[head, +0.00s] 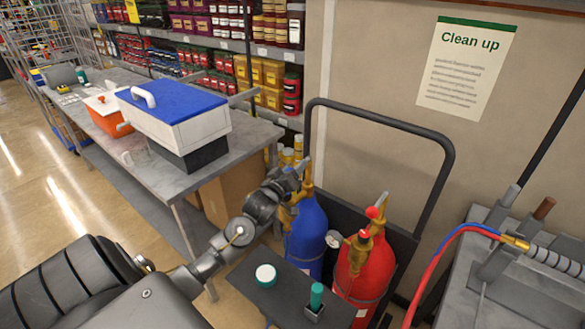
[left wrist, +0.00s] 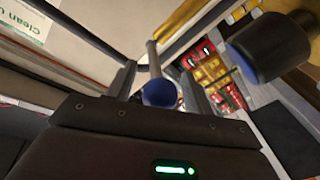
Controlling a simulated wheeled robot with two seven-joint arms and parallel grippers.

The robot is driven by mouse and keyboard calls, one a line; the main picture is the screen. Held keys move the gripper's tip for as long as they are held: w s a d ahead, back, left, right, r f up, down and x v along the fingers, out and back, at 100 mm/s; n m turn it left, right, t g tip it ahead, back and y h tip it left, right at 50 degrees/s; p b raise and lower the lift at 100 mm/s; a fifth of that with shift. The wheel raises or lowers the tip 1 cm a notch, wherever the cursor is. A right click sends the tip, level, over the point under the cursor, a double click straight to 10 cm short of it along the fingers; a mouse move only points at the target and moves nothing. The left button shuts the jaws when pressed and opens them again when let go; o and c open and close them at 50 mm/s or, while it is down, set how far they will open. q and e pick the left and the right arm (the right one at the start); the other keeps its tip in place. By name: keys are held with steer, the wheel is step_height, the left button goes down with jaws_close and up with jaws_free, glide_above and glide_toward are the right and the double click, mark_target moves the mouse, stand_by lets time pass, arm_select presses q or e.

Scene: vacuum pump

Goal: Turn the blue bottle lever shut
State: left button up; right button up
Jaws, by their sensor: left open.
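The blue bottle (head: 307,240) stands upright beside the red bottle in the head view. Its brass valve (head: 285,215) is partly hidden by my left gripper, and I cannot clearly tell the lever or its angle. My left gripper (head: 296,174) is open at the bottle's top, on its left side; I cannot tell whether it touches the lever. In the left wrist view the open fingers (left wrist: 160,85) stand either side of a grey rod and a round blue shape. My right gripper is out of view.
A red bottle (head: 364,268) with a brass valve stands close on the right, within a black-framed trolley (head: 450,165). A table (head: 262,135) with a blue-lidded box (head: 180,112) is at left. A dark tray (head: 258,290) is in front. Hoses (head: 432,262) hang at right.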

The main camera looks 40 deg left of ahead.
arm_select(q)
steer(key=shift+c, duration=1.2)
jaws_close()
